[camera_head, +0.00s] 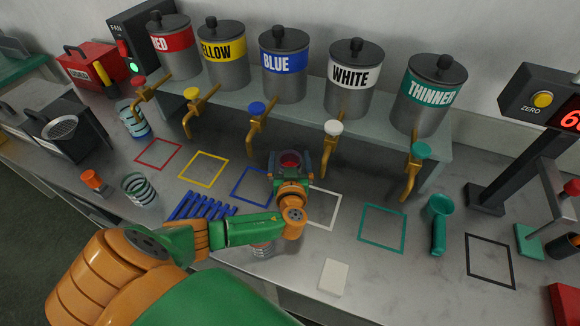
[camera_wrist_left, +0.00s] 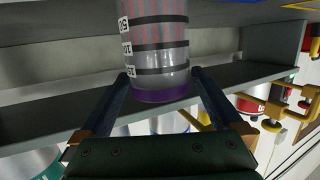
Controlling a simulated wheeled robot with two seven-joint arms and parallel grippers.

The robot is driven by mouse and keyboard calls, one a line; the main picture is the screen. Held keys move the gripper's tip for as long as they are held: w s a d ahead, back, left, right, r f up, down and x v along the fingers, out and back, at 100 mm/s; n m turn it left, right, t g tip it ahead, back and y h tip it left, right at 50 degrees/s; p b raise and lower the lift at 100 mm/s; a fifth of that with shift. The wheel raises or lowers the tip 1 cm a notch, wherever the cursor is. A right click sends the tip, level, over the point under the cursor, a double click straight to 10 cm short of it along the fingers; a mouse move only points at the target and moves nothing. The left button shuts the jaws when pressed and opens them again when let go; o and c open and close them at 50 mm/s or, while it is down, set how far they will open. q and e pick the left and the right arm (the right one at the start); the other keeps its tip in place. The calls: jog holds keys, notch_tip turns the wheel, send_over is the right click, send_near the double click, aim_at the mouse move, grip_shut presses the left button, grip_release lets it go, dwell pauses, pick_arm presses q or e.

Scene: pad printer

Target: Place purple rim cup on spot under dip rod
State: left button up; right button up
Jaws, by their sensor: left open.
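The purple rim cup (camera_wrist_left: 160,60) is clear with black bands, printed marks and reddish content. In the wrist view its purple rim is lowest in the picture, between the fingertips of my left gripper (camera_wrist_left: 160,90). In the head view the cup (camera_head: 289,160) sits between the fingers of my left gripper (camera_head: 290,172), behind the blue and white squares. The fingers are open on either side of it; contact is not clear. My right gripper is out of view.
Several labelled cans with taps, including the white one (camera_head: 353,85), line the back shelf. A green-rimmed cup (camera_head: 140,188), blue rack (camera_head: 203,206) and green scoop (camera_head: 438,222) stand on the bench. The scale (camera_head: 545,100) is at right, behind a black square (camera_head: 490,262).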

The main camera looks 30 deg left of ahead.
pick_arm(q)
jog(key=shift+s, duration=0.1)
grip_shut()
